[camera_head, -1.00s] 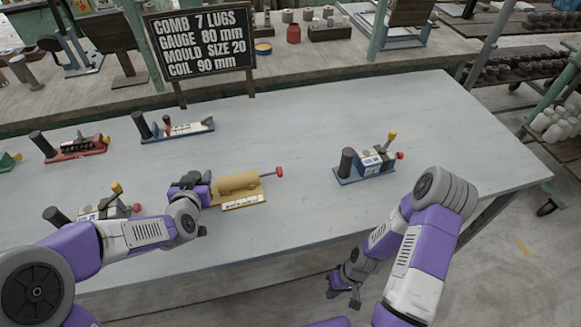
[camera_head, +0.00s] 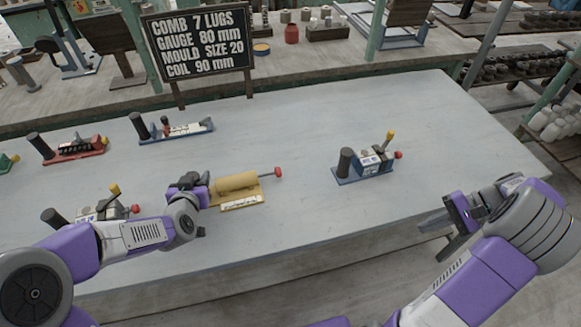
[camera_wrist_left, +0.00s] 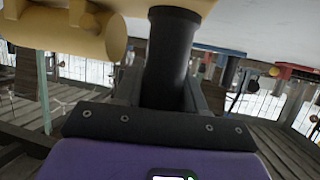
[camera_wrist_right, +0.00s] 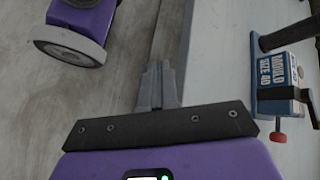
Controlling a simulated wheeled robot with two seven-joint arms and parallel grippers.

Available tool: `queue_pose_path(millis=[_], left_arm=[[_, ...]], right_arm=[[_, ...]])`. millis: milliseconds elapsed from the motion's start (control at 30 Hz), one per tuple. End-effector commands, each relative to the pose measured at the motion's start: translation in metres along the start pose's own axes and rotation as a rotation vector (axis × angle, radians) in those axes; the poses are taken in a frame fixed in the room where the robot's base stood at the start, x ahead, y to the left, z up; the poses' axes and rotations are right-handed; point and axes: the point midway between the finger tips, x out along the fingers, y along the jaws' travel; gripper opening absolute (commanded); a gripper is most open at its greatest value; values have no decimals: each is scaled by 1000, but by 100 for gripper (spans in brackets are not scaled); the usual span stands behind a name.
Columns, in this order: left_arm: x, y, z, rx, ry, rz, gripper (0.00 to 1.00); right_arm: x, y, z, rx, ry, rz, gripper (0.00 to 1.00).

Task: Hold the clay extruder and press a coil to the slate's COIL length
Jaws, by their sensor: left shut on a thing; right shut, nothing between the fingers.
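The clay extruder is a yellow tool (camera_head: 236,184) with a yellow barrel, a labelled base and a red knob at its right end, on the table's middle left. It also shows at the top left of the left wrist view (camera_wrist_left: 60,30). My left gripper (camera_head: 190,186) is shut on its dark upright handle (camera_wrist_left: 172,60) at the left end. My right gripper (camera_head: 455,225) is shut and empty past the table's front right edge. No coil is visible at the extruder.
A blue-based tool (camera_head: 365,165), labelled MOULD SIZE 40 in the right wrist view (camera_wrist_right: 278,84), stands on the table's right. A red-based tool (camera_head: 75,149), another blue-based tool (camera_head: 178,131) and a similar tool (camera_head: 100,211) stand left. Table (camera_head: 300,130) between is clear.

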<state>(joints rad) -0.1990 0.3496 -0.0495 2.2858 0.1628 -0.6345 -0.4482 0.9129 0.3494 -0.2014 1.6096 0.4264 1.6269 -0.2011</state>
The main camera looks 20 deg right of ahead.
Motion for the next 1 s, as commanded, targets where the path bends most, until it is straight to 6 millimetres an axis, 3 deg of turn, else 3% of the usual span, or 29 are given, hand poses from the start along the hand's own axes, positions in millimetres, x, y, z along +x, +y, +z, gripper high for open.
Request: queue_pose_path(millis=[33,200,333,467,667,800,1000], left_arm=[[0,1,7,0,-17,4,0],[0,1,7,0,-17,4,0],[0,1,7,0,-17,4,0],[0,1,7,0,-17,4,0],[0,1,6,-1,-17,3,0],[0,1,6,-1,-16,3,0],[0,0,6,-1,-16,2,0]], right_arm=[[-26,-12,8,40,40,-37,0],[-94,-47,46,149,114,-156,0],[-126,-81,66,179,178,-230,0],[-113,-110,44,162,240,-250,0],[-78,-151,5,105,331,-253,0],[-43,-191,-22,47,412,-260,0],[10,-252,-45,-43,530,-285,0]])
